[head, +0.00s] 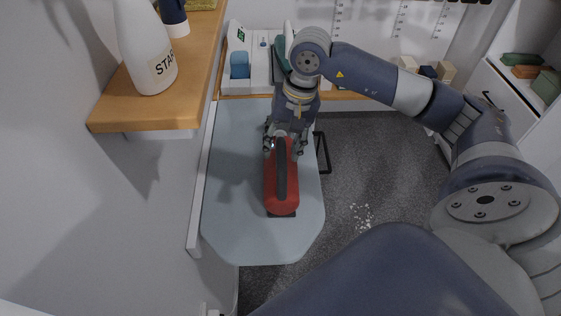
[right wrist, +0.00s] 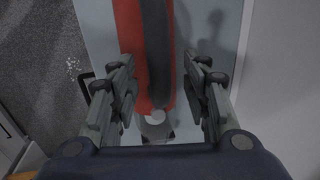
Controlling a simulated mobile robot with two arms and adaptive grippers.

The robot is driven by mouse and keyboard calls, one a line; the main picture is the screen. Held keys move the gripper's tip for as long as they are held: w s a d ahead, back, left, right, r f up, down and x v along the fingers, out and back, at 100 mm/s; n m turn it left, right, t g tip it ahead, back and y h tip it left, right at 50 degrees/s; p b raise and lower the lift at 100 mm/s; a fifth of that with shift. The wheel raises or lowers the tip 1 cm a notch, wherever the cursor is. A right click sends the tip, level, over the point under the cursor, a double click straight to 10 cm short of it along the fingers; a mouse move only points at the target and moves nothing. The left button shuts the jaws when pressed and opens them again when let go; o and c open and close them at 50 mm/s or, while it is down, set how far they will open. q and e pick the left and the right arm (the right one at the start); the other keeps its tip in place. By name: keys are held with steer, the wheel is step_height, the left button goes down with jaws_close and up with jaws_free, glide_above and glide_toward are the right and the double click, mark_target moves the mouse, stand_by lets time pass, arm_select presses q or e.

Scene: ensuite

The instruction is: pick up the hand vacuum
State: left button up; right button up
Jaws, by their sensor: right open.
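The hand vacuum (head: 271,194) is red with a dark handle along its top. It lies lengthwise on a pale blue-grey board (head: 235,220). My right gripper (head: 286,148) is over the far end of the vacuum, fingers pointing down. In the right wrist view the vacuum (right wrist: 134,45) runs up from between the open fingers of the gripper (right wrist: 162,100), with a gap on each side. A pale round part (right wrist: 153,121) shows at its near end. I cannot tell how far the fingertips are above the board. My left gripper is not in view.
A wooden shelf (head: 112,112) with a white bottle (head: 146,50) juts out at upper left. White devices (head: 262,62) stand behind the board. White drawers (head: 500,95) are at right. Dark grey floor (head: 375,165) with scattered white bits (head: 361,215) lies right of the board.

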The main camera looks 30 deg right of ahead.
steer(key=shift+a+f, duration=0.1)
steer(key=shift+f, duration=0.8)
steer(key=shift+w+f, duration=0.15)
steer(key=shift+f, duration=0.05)
steer(key=c, duration=0.4)
jaws_close()
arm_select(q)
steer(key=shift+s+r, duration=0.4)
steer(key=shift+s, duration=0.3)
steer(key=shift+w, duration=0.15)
arm_select(e)
steer(key=shift+r, duration=0.15)
